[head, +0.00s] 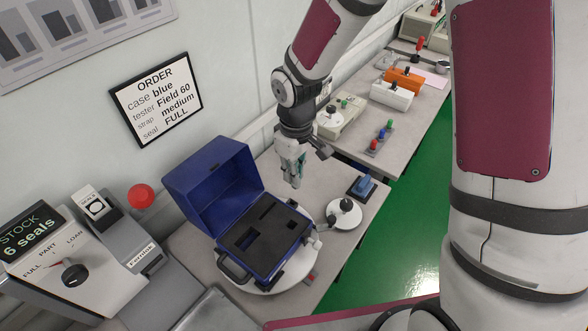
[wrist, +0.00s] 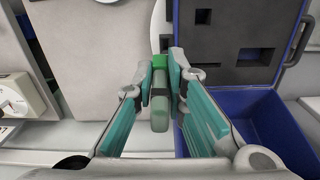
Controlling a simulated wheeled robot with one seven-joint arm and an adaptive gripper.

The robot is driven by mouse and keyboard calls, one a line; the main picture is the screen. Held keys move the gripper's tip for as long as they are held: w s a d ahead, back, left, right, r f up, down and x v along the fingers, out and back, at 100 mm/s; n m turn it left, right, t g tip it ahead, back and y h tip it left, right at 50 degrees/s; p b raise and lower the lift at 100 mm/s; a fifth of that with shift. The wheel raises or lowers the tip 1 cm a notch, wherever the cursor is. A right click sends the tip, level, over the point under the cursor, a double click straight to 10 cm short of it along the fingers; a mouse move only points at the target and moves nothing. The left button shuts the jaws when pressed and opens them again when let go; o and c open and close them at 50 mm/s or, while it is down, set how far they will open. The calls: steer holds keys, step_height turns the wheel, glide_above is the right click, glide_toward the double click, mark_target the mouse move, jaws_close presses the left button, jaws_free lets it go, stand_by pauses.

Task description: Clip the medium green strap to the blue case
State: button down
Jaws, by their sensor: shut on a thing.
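My gripper (head: 291,170) is shut and points down above the table, behind and right of the blue case. In the wrist view, the case (wrist: 255,115) is at the right, apart from the held piece.
The case stands on a white round plate (head: 296,276). A white disc with a dark knob (head: 344,213) and a blue block (head: 361,187) lie to its right. The order sign (head: 155,99) reads blue, Field 60, medium, FULL. A dial machine (head: 75,275) stands at left.

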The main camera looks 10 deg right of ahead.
steer(key=shift+s+a+r+n, duration=0.15)
steer(key=shift+s+a+n, duration=0.1)
steer(key=shift+a+n, duration=0.1)
steer(key=shift+f+b, duration=1.15)
steer(key=shift+f, duration=1.15)
steer(key=shift+f+b, duration=0.8)
steer(key=shift+f, duration=0.7)
steer(key=c, duration=1.5)
jaws_free()
steer(key=shift+c, duration=0.2)
